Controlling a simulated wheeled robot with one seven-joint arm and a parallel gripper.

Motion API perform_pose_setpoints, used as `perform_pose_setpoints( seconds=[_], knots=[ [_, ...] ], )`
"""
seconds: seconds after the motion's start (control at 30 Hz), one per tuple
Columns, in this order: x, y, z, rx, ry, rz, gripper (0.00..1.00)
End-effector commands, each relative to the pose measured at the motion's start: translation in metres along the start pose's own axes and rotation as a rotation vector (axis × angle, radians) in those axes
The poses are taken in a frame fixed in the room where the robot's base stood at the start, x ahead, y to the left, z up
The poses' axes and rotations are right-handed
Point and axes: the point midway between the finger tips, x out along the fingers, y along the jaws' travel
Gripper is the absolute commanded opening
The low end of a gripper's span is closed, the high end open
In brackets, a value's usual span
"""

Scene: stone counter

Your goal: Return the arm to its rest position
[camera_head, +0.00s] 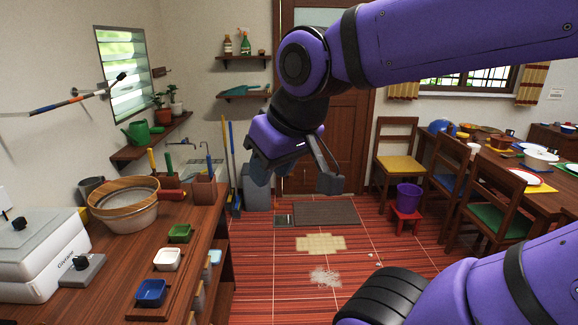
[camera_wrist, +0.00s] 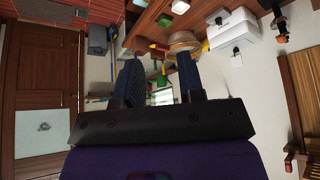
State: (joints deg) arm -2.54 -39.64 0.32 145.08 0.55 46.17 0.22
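My gripper (camera_head: 294,182) hangs in mid-air in front of the wooden door, over the floor to the right of the counter. My purple arm reaches in from the upper right and bends down at the wrist. The two fingers are spread apart with nothing between them. In the wrist view the gripper (camera_wrist: 158,75) also shows both dark fingers apart and the gap empty, with the room beyond them. The gripper touches nothing that I can see.
The wooden counter (camera_head: 205,240) at left holds a large bowl (camera_head: 125,212), small dishes and a white box (camera_head: 35,255). A dining table with chairs (camera_head: 397,150) stands at right, near a purple bucket (camera_head: 408,197) on a red stool.

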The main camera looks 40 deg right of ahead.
Motion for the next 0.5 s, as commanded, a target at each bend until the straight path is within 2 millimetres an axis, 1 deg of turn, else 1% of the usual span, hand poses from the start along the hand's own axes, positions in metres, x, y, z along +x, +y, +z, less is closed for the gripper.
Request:
perform_pose_setpoints(
  seconds=[0.03,0.1,0.2,0.5],
  knots=[
    [-0.008,0.004,0.008,0.015,-0.006,0.010,0.36],
    [-0.015,0.008,0.016,0.027,-0.019,0.018,0.36],
    [-0.019,0.010,0.022,0.036,-0.031,0.024,0.36],
    [-0.019,0.010,0.023,0.037,-0.035,0.025,0.36]
  ],
)
